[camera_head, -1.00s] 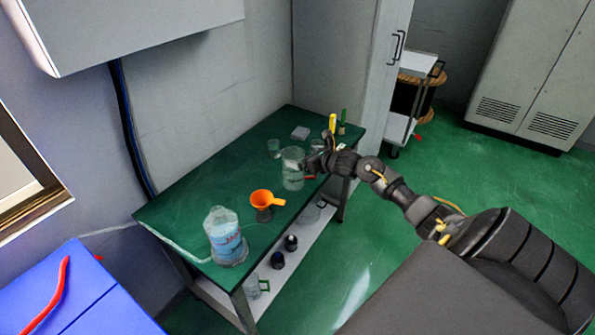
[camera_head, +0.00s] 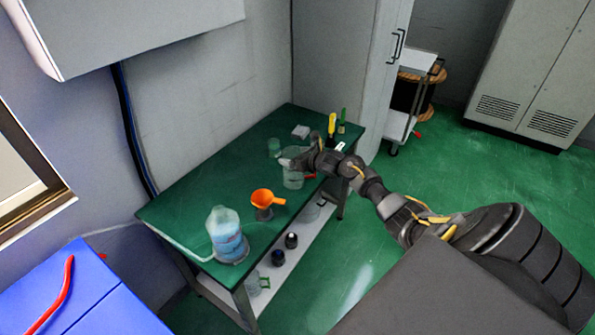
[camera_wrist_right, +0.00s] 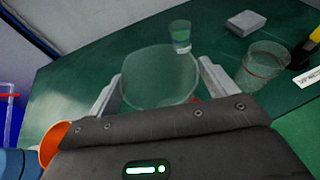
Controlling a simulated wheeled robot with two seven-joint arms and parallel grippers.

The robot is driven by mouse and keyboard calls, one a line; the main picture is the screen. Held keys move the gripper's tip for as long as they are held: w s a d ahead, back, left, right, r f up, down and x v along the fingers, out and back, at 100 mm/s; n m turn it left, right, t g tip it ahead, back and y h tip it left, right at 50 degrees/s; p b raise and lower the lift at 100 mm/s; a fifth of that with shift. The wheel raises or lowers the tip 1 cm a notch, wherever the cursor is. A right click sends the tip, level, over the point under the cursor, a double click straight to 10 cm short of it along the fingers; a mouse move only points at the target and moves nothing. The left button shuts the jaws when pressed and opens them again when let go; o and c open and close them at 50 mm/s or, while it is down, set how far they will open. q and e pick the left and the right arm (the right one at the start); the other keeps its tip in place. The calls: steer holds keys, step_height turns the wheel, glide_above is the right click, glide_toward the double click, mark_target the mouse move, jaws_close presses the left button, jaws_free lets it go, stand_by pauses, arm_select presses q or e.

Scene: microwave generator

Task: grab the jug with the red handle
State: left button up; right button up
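A clear jug (camera_head: 292,181) stands on the green table. A bit of its red handle (camera_head: 309,176) shows at its right side. In the right wrist view the wide round mouth of the jug (camera_wrist_right: 160,75) lies between my two fingers, and a spot of red shows low at its right. My right gripper (camera_head: 288,163) is over the top of the jug, with its fingers spread apart on either side. I cannot tell whether they touch the glass. The gripper and wrist hide part of the jug. My left gripper is not in view.
On the table (camera_head: 185,212), an orange funnel (camera_head: 263,197) and a bottle of blue liquid (camera_head: 227,238) stand nearer. A small glass (camera_head: 274,147), a pale block (camera_head: 300,131) and a yellow-handled tool (camera_head: 331,124) are beyond. A beaker (camera_wrist_right: 262,68) stands right of the jug.

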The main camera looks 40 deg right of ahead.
steer(key=c, duration=0.9)
steer(key=shift+o, duration=0.2)
steer(key=shift+r, duration=0.1)
